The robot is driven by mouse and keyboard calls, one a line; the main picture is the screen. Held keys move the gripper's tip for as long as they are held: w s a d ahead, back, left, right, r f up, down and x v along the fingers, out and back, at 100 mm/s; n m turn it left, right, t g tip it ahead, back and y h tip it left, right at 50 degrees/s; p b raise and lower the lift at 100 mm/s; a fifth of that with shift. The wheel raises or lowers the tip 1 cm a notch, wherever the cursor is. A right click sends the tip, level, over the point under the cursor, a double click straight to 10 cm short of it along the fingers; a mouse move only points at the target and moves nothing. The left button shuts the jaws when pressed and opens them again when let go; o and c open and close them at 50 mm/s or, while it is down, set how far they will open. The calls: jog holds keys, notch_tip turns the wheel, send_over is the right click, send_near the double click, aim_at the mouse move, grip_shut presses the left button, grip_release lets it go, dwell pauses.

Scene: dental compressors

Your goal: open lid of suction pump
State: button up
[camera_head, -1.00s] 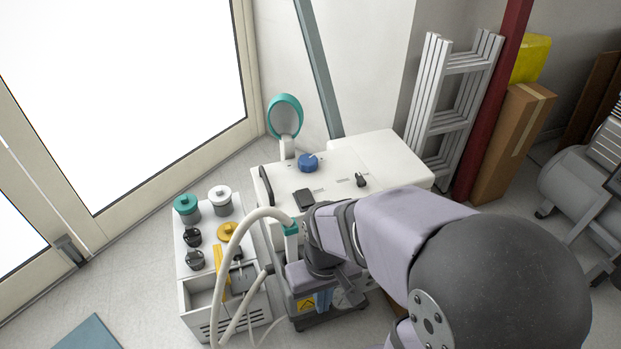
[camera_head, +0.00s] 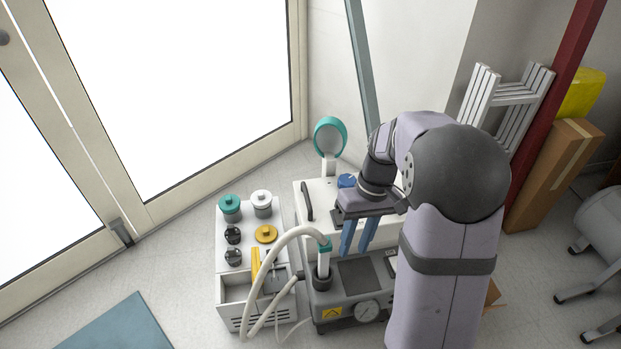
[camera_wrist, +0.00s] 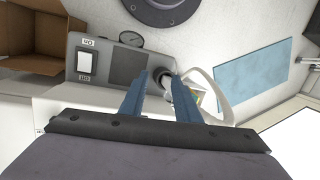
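The grey pump unit (camera_head: 330,298) stands on the floor with a round gauge (camera_head: 367,310), a yellow warning label and a dark top panel (camera_head: 358,277). A pale hose (camera_head: 285,238) with a teal collar (camera_head: 324,246) enters its top left. I cannot tell which part is the lid. My gripper (camera_head: 355,250) hangs above the unit, its blue fingers apart and empty, pointing down. In the wrist view my gripper (camera_wrist: 158,77) has the hose fitting and dark panel (camera_wrist: 126,66) beyond the fingertips. I cannot tell whether they touch anything.
A white cabinet (camera_head: 318,193) with a blue knob stands behind the unit. A white tray box (camera_head: 222,290) with teal, white, yellow and black caps is at left. A teal-rimmed disc (camera_head: 330,137) stands upright behind. Cardboard boxes and a ladder are at right. Floor at left is mostly clear.

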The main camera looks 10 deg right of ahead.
jog(key=w+r+t+p, duration=0.1)
jog(key=w+r+p, duration=0.2)
jog(key=w, duration=0.2)
jog(key=m+t+p, duration=0.2)
jog(key=t+p, duration=0.1)
jog(key=t, duration=0.2)
send_near(307, 196)
jog(key=shift+b+x, duration=0.8)
jog(key=shift+x, duration=2.95)
jog(key=shift+c, duration=0.5)
grip_shut()
